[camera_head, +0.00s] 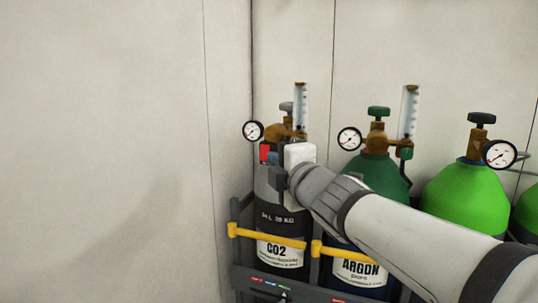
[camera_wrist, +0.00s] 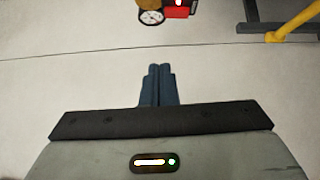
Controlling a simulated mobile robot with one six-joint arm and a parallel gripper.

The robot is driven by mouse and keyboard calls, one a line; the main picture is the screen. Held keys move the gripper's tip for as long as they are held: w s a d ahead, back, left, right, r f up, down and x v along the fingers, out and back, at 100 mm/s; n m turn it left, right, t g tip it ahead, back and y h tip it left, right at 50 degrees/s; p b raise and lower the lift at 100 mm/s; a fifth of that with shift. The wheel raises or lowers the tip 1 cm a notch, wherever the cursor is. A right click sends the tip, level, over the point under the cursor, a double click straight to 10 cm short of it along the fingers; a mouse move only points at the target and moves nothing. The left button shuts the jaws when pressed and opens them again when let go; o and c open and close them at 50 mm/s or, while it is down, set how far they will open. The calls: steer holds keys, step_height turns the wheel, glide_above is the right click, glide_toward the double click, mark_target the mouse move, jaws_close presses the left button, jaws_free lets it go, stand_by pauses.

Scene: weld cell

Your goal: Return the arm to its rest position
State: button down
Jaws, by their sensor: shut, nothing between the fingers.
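My arm reaches in from the lower right in the head view, and its wrist is in front of the CO2 cylinder (camera_head: 281,230). My gripper (camera_head: 277,178) is at the end of the arm, in front of the upper part of that cylinder. In the wrist view my gripper (camera_wrist: 158,72) shows its two dark fingers pressed together with nothing between them. The fingers point toward a pale surface and are apart from the gauge (camera_wrist: 151,17) at the top of that view.
The argon cylinder (camera_head: 377,170) stands partly behind my arm, with a bright green cylinder (camera_head: 465,198) to its right. Gauges and flow tubes top the cylinders. A dark rack (camera_head: 240,276) with yellow bars (camera_head: 268,237) holds them. Bare wall (camera_head: 100,130) fills the left.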

steer(key=shift+s+d, duration=0.1)
steer(key=shift+s, duration=0.1)
steer(key=s+d+f+m+g+h+p, duration=0.45)
steer(key=d+f+m+h+p, duration=0.35)
steer(key=d+m, duration=0.4)
steer(key=s+f+m+g+p, duration=0.4)
steer(key=s+f+m+g, duration=0.5)
steer(key=s, duration=0.6)
steer(key=shift+s+d+f+m+g+y, duration=0.25)
steer(key=shift+d+f+m+g+y, duration=0.15)
steer(key=shift+f+m, duration=0.45)
